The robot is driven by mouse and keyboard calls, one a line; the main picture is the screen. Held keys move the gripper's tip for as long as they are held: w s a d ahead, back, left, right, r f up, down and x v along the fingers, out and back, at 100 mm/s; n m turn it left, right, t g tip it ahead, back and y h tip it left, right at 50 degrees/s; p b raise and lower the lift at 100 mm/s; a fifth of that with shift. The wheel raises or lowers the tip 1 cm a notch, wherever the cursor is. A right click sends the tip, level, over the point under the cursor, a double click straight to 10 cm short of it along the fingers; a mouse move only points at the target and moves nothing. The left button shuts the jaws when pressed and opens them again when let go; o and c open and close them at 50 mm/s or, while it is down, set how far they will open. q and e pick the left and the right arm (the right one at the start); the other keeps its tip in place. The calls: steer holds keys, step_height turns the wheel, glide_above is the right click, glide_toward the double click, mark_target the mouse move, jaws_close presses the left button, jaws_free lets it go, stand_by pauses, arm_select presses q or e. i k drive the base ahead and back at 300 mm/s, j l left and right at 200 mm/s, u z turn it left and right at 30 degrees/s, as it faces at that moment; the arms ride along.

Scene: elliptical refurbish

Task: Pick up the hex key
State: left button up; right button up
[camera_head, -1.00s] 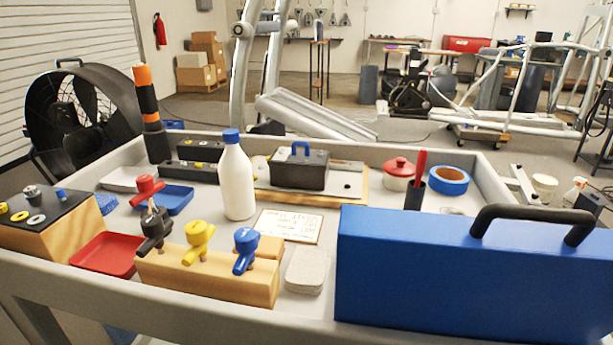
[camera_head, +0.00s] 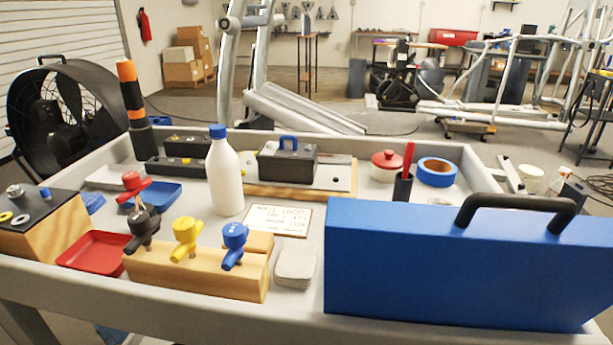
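A wooden block (camera_head: 190,277) at the front left of the cart holds several tools with coloured handles, which look like hex keys. The handles are red (camera_head: 132,187), black (camera_head: 143,229), yellow (camera_head: 186,237) and blue (camera_head: 234,244). The black handle overlaps the red one, and the lower ends of the tools are hidden. I cannot tell which one the task means. Neither of my grippers is in view.
A large blue case (camera_head: 430,270) fills the cart's front right. A white bottle (camera_head: 226,180) stands behind the block. A red tray (camera_head: 95,253) lies left of the block, and a white pad (camera_head: 296,264) right of it. The cart has a raised grey rim (camera_head: 330,130).

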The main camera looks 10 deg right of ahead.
mark_target(186, 230)
steer(key=u, duration=0.2)
steer(key=k+l+u, duration=0.3)
steer(key=k+l, duration=0.35)
steer(key=i+u, duration=0.25)
steer(key=i+l+u, duration=0.1)
steer(key=u, duration=0.15)
